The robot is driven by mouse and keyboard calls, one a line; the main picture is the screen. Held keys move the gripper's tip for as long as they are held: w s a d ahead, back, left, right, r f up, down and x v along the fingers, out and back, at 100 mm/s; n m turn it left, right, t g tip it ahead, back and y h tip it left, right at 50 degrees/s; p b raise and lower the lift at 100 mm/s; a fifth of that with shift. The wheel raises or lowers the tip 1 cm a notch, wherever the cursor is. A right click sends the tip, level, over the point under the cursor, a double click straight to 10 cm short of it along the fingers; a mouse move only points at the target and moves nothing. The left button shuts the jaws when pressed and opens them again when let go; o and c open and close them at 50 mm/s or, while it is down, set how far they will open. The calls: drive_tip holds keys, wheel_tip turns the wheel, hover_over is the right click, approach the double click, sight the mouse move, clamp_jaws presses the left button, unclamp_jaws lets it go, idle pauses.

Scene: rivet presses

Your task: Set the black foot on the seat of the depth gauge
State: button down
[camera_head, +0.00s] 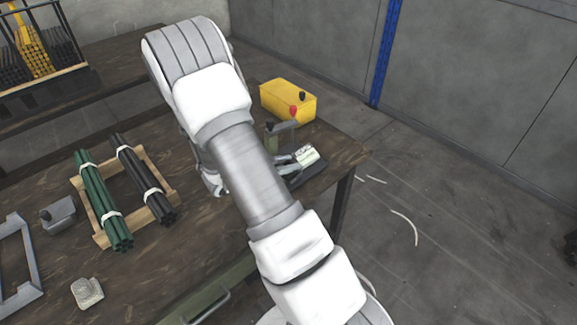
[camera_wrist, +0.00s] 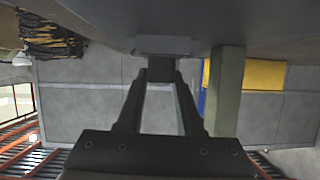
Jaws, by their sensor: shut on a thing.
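In the wrist view my gripper (camera_wrist: 160,85) is shut on a small dark block, which I take to be the black foot (camera_wrist: 160,71). A wider grey plate (camera_wrist: 165,46) lies right beyond it; I cannot tell whether it belongs to the foot or to the seat, or whether they touch. A green post (camera_wrist: 227,95) stands beside the right finger. In the head view the depth gauge, with a green post (camera_head: 271,141) and a dark base (camera_head: 306,171), stands near the table's right corner. My arm hides part of it, and my gripper is hidden there too.
A yellow box (camera_head: 287,100) stands behind the gauge and shows in the wrist view (camera_wrist: 258,74). Green rods (camera_head: 100,200) and black rods (camera_head: 143,178) lie on a wooden rack at left. A grey block (camera_head: 87,292) lies near the front. The table's right edge is close.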

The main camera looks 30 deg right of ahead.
drive_tip(key=shift+f, duration=0.3)
drive_tip(key=c, duration=1)
unclamp_jaws()
drive_tip(key=shift+f, duration=0.1)
drive_tip(key=o, duration=0.4)
drive_tip(key=shift+o, duration=0.2)
